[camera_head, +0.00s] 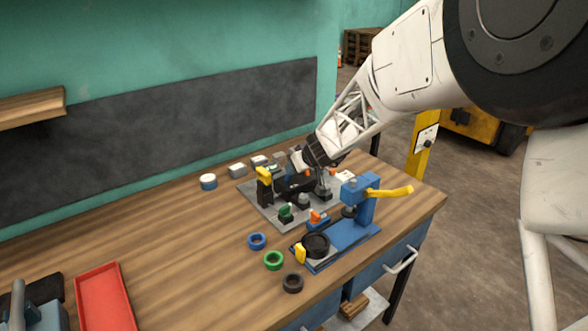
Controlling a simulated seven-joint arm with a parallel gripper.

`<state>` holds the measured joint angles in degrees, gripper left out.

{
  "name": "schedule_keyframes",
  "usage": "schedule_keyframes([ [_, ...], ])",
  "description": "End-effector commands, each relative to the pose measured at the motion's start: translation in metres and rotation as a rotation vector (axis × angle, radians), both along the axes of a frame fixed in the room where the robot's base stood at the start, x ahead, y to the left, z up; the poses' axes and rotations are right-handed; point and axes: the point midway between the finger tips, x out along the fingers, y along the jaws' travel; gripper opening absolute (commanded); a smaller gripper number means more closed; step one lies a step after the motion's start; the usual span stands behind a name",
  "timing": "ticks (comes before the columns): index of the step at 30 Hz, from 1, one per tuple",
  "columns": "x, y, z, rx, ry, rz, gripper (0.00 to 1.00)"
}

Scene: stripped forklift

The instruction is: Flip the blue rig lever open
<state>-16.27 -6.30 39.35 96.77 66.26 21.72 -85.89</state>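The blue rig (366,205) stands near the right end of the bench, with an upright blue post on a blue base plate. Its yellow lever (390,192) sticks out from the top of the post to the right, close to level. A black ring-shaped part (316,245) sits at the front of its base. My gripper (306,172) is at the end of the white arm, behind and left of the blue post, over the grey plate and apart from the yellow lever. Its fingers are small and partly lost among dark parts, so their opening is unclear.
A grey plate (262,212) with black fixtures and a yellow-topped post lies behind the rig. Blue (257,241), green (274,260) and black (293,283) rings lie left of the rig. A red tray (104,298) is at front left. The bench's middle left is clear.

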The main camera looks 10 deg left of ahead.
Motion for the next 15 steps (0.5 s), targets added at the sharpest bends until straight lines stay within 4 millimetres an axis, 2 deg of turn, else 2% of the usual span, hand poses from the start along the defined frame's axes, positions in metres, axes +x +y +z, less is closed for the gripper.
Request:
schedule_keyframes([
  [6, -0.011, -0.011, 0.017, 0.001, -0.002, -0.001, 0.49],
  [15, -0.016, -0.016, 0.023, 0.000, 0.000, 0.001, 0.49],
])
